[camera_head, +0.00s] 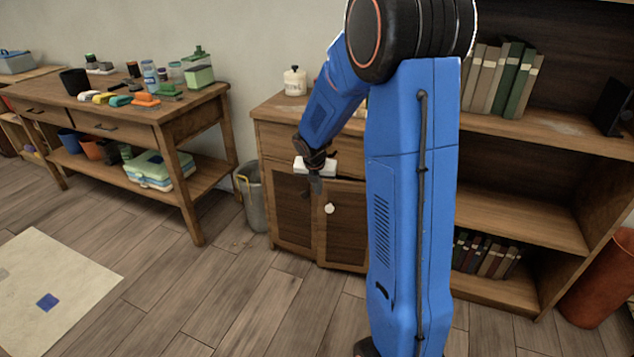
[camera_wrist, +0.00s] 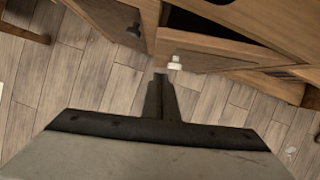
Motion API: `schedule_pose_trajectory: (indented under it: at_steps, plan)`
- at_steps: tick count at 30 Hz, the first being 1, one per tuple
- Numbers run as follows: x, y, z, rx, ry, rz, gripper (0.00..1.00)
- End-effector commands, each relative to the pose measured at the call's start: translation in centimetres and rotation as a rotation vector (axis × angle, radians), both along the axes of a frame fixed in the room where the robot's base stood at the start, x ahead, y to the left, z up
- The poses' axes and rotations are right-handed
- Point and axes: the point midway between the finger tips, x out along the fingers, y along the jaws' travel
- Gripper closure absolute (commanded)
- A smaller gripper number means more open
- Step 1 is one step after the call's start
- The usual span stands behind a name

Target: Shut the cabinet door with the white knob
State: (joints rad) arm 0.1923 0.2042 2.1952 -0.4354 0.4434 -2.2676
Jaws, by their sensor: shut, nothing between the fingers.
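The cabinet door with the white knob (camera_head: 345,236) is the right one of a low wooden cabinet's pair. Its white knob (camera_head: 329,208) also shows in the wrist view (camera_wrist: 174,63). In the wrist view the door (camera_wrist: 225,47) stands ajar, with a dark gap behind its top edge. My gripper (camera_head: 316,187) is shut and empty, pointing down in front of the cabinet, above and left of the knob in the head view. In the wrist view its fingertips (camera_wrist: 161,75) are just left of the knob; I cannot tell whether they touch. My arm hides the door's right part.
A metal bucket (camera_head: 252,196) stands left of the cabinet, beside a workbench (camera_head: 188,125) with tools. A bookshelf (camera_head: 520,215) stands to the right. Open plank floor lies in front of the cabinet.

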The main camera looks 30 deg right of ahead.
Motion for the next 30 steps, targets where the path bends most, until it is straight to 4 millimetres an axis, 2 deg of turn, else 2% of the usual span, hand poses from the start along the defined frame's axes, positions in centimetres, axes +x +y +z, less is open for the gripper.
schedule_pose_trajectory:
  at_steps: [4, 12, 26, 30]
  plan:
    - [0.8, -0.7, -2.0, 0.000, 0.000, 0.000, 1.00]
    - [3.2, -2.7, -1.7, 0.001, 0.000, -0.002, 1.00]
    - [3.6, -3.0, -1.7, 0.001, -0.001, -0.001, 1.00]
    - [4.3, -3.5, -1.7, 0.000, -0.002, -0.001, 1.00]
